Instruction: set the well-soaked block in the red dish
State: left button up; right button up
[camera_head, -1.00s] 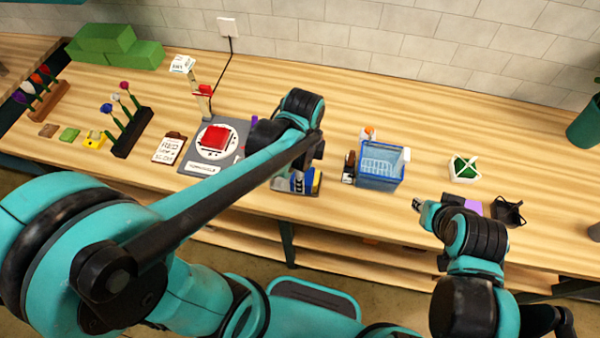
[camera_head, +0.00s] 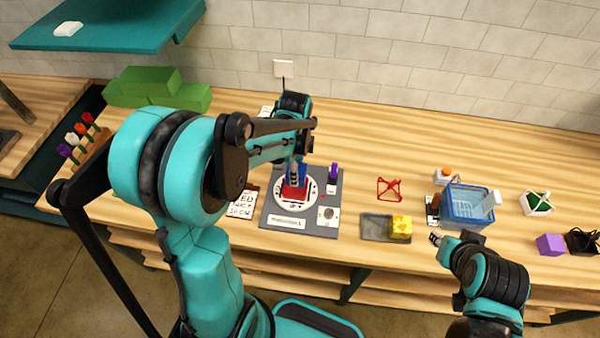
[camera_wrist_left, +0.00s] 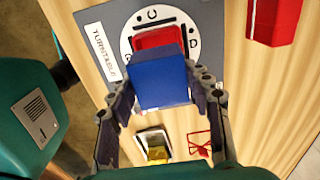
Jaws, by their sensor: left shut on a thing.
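My left gripper (camera_wrist_left: 165,98) is shut on a blue block (camera_wrist_left: 158,82), with a finger on each side of it. The blue block also shows in the head view (camera_head: 302,173). It is over the red dish (camera_wrist_left: 158,38), which stands on the white disc of the turntable (camera_wrist_left: 192,30). The block hides part of the dish, and I cannot tell whether they touch. In the head view the red dish (camera_head: 292,192) shows below the block. My right gripper (camera_head: 436,240) is beside the blue tub, too small to tell open or shut.
A grey tray (camera_head: 375,228) holds a yellow block (camera_head: 401,227). A red wire frame (camera_head: 389,188), a blue tub (camera_head: 467,203) and a purple block (camera_head: 550,244) are further right. A purple-topped item (camera_head: 333,171) stands by the turntable. Bare wood lies behind the red frame.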

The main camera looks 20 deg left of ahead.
pick_arm(q)
jog(key=shift+a+f, duration=0.2)
jog(key=shift+a, duration=0.1)
jog(key=shift+d+f+b, duration=0.2)
jog(key=shift+f+b, duration=0.4)
jog(key=shift+f, duration=0.05)
jog(key=shift+a+f+b, duration=0.1)
jog(key=shift+f+b, duration=0.4)
jog(key=shift+f, duration=0.2)
jog(key=shift+f+b, duration=0.85)
jog(key=shift+f, duration=0.15)
jog(key=shift+f, duration=0.1)
jog(key=o, duration=1.7)
jog(key=shift+o, duration=0.2)
